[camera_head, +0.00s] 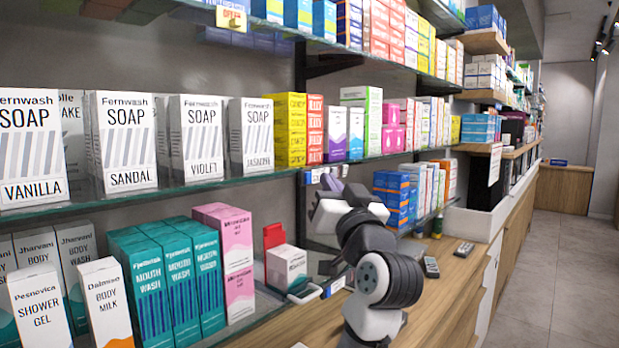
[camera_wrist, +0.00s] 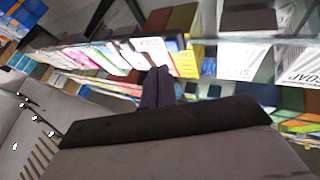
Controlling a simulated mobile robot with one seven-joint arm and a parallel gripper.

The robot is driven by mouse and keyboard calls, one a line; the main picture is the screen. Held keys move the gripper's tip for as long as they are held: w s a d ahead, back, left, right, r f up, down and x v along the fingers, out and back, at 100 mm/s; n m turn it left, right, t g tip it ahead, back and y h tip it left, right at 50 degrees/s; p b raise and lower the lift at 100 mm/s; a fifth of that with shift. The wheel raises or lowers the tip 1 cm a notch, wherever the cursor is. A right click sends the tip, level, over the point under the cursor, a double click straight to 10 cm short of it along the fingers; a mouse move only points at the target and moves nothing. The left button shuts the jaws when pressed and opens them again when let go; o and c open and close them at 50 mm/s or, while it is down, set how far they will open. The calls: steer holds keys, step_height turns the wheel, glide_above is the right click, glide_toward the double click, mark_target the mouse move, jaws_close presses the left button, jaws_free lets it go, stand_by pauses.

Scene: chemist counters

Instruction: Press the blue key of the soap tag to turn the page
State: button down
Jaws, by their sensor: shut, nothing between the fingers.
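The soap boxes stand in a row on the middle glass shelf (camera_head: 160,201) in the head view: vanilla (camera_head: 31,150), sandal (camera_head: 124,140), violet (camera_head: 196,135) and jasmine (camera_head: 250,135). A small white and blue tag (camera_head: 314,176) sits on that shelf's front edge, just left of my gripper (camera_head: 331,183). Its text is too small to read, and I cannot make out a blue key for certain. My gripper is shut and empty, its dark fingers raised close to the shelf edge. In the wrist view, the fingers (camera_wrist: 158,88) are together, pointing at the shelves.
A second tag (camera_head: 336,286) hangs on the lower shelf edge, near a white box (camera_head: 287,267). The wooden counter (camera_head: 437,295) holds a dark handheld device (camera_head: 431,267). The aisle floor at the right is clear.

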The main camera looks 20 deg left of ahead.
steer(key=shift+w+a, duration=0.25)
steer(key=shift+a, duration=0.3)
stand_by(1.7)
steer(key=shift+w+a, duration=0.15)
steer(key=shift+a, duration=0.2)
steer(key=shift+w+a, duration=0.2)
steer(key=shift+a, duration=0.25)
stand_by(0.9)
steer(key=shift+d, duration=0.15)
steer(key=shift+s+d, duration=0.35)
steer(key=shift+d, duration=0.3)
steer(key=shift+d, duration=0.1)
steer(key=d, duration=0.1)
steer(key=s+d, duration=0.1)
steer(key=d, duration=0.1)
steer(key=s+d, duration=0.1)
steer(key=shift+d+b, duration=0.25)
steer(key=shift+b, duration=0.1)
